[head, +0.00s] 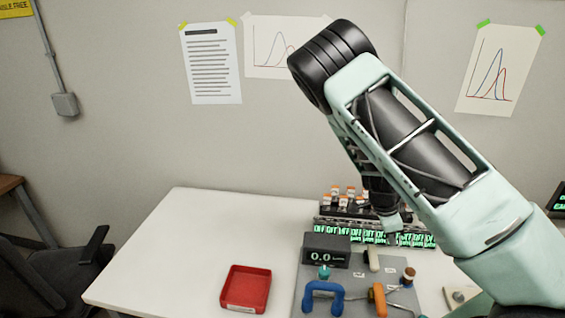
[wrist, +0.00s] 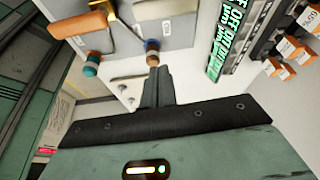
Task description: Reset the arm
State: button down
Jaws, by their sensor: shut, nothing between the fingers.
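My arm reaches in from the right in the head view and bends down at its black elbow joint. My gripper (head: 392,224) hangs over the back of the grey control board (head: 347,284), partly hidden by the arm. In the wrist view the fingers (wrist: 158,76) are together with nothing between them. Their tips appear close to a brown-topped knob (wrist: 152,46); I cannot tell whether they touch it.
The board carries a 0.0 display (head: 326,256), a blue handle (head: 323,296) and an orange handle (head: 379,300). Orange-capped vials (head: 335,190) and green OFF displays (head: 345,233) stand behind. A red tray (head: 246,288) sits left; the white table (head: 190,240) around it is clear.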

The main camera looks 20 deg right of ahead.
jog(key=s+a+r+n+y+b, duration=0.25)
jog(key=a+n, duration=0.35)
jog(key=a, duration=0.7)
jog(key=s+a+r+n+y+b, duration=0.1)
jog(key=a+r+n+y, duration=0.15)
jog(key=a+n, duration=0.7)
jog(key=s+a+r+n+b, duration=0.1)
jog(key=s+a+r+n, duration=0.4)
jog(key=s+a+n, duration=0.2)
jog(key=s+a+r+n+t+h+b, duration=0.1)
jog(key=s+a+r+n+b, duration=0.1)
jog(key=s+a+r+n, duration=0.3)
jog(key=s+a+n, duration=0.1)
jog(key=s+n, duration=0.2)
jog(key=shift+s+a+t+b, duration=0.15)
jog(key=shift+a+t+b, duration=0.15)
jog(key=shift+a, duration=0.05)
